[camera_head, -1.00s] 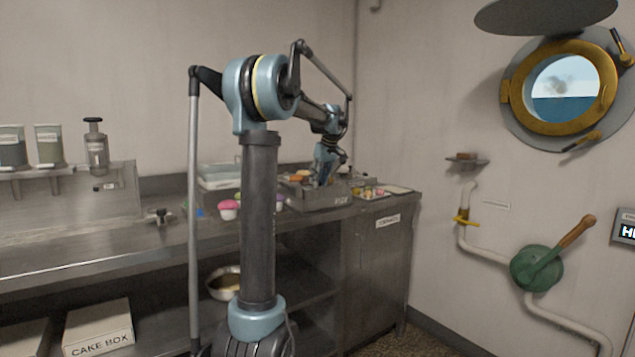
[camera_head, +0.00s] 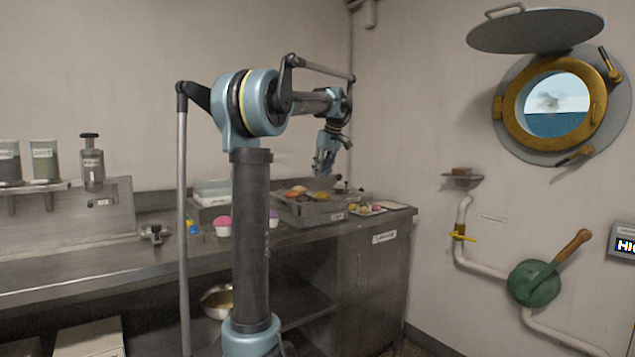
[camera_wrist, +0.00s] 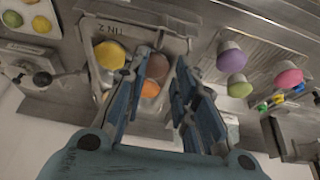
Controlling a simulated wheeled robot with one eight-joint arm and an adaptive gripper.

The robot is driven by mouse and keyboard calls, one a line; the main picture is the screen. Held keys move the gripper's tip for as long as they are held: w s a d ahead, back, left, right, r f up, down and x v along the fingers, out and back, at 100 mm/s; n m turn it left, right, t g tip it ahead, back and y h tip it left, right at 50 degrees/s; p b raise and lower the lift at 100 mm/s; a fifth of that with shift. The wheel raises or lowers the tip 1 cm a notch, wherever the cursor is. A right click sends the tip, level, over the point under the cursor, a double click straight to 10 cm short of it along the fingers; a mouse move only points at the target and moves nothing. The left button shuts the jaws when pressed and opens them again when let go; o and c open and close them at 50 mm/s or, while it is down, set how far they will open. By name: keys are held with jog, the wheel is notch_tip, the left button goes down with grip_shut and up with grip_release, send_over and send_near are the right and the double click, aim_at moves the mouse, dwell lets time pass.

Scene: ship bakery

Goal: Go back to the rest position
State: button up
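My gripper (camera_head: 326,162) is in the air above a grey metal tin (camera_head: 312,215) on the counter. In the wrist view my gripper (camera_wrist: 157,62) has its two fingers spread apart, with nothing held between them. The tin (camera_wrist: 175,28) lies below the fingers there. It holds several round buns, among them a yellow one (camera_wrist: 110,55), a brown one (camera_wrist: 158,66) and an orange one (camera_wrist: 150,89). The fingers partly hide the tin's inside.
A pink-topped cupcake (camera_head: 223,225) stands left of the tin. A tray of small pastries (camera_head: 370,209) is to its right. Jars (camera_head: 44,160) stand on a shelf at left. A porthole (camera_head: 556,105) and a green valve (camera_head: 535,283) are on the right wall.

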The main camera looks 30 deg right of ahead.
jog(key=shift+s+r, duration=0.15)
jog(key=shift+r, duration=0.15)
dwell(0.4)
jog(key=s+a+f, duration=0.3)
jog(key=a+f, duration=0.1)
jog(key=a, duration=0.6)
jog(key=s+a+f+g, duration=0.15)
jog(key=a+f, duration=0.35)
jog(key=a, duration=0.5)
jog(key=s+a+f, duration=0.3)
jog(key=a+f, duration=0.1)
jog(key=a, duration=0.6)
jog(key=s+a+f, duration=0.7)
jog(key=s+f, duration=0.3)
jog(key=f, duration=0.2)
jog(key=s+a+f, duration=0.7)
jog(key=s+f, duration=0.3)
jog(key=f, duration=0.3)
jog(key=shift+s+m+g, duration=0.2)
jog(key=shift+m+g, duration=0.15)
jog(key=shift+m, duration=0.05)
